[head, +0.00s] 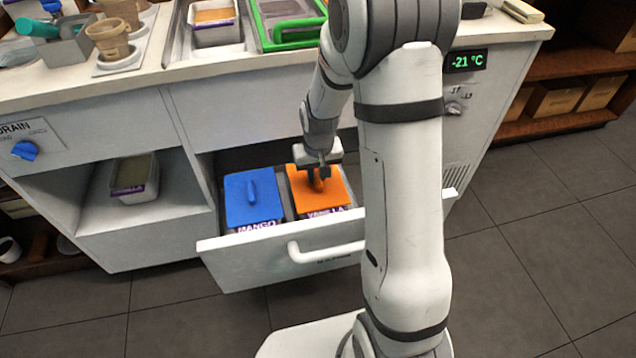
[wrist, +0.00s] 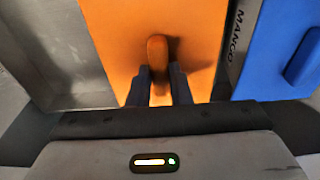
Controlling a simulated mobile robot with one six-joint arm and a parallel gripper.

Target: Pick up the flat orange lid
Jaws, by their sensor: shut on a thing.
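The flat orange lid (head: 328,199) lies on a tub marked VANILLA in the open drawer. My gripper (head: 318,184) is above it, with its fingers down at the lid's raised handle. In the wrist view the orange lid (wrist: 112,45) fills the middle, and my gripper (wrist: 160,76) is shut on its upright handle, one dark finger on each side. Whether the lid is lifted off the tub at all, I cannot tell.
A blue lid (head: 236,203) covers the MANGO tub to the left, close beside the orange one. The pulled-out drawer (head: 225,255) has a white front handle. Another VANILLA tub (head: 134,180) stands in the open shelf at left. A green-framed lid (head: 290,38) is on the counter.

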